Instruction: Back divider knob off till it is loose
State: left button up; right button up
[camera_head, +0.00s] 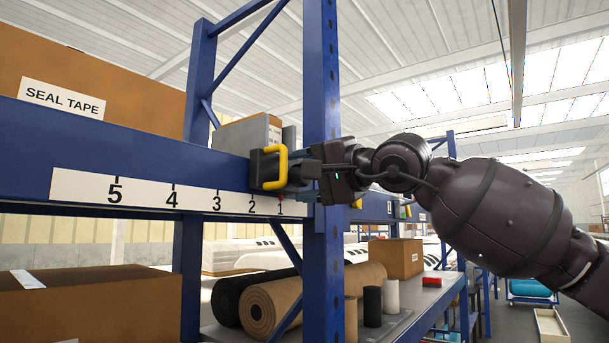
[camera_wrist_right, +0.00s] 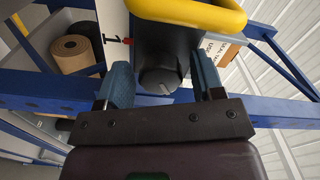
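The divider (camera_head: 256,165) is a dark block with a yellow handle (camera_head: 283,165), on the blue shelf beam near the 1 end of the number scale (camera_head: 145,195). In the right wrist view its dark round knob (camera_wrist_right: 158,80) shows below the yellow handle (camera_wrist_right: 190,14). My right gripper (camera_head: 296,174) is level with the divider from the right. In the wrist view its two blue-grey fingers (camera_wrist_right: 163,84) are apart, one on each side of the knob, with gaps visible; I cannot tell how deep the knob sits between them. My left gripper is not in view.
A blue upright (camera_head: 323,120) stands right beside my right gripper. A SEAL TAPE box (camera_head: 120,85) is on the shelf at left. Rolls (camera_head: 270,305) and a small carton (camera_head: 396,258) lie on the lower level. The aisle at right is fairly open.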

jog(key=shift+o, duration=0.3)
jog(key=b+v, duration=0.1)
jog(key=v, duration=0.9)
jog(key=shift+s+d+b, duration=0.2)
jog(key=shift+d+b, duration=0.1)
jog(key=shift+d, duration=0.05)
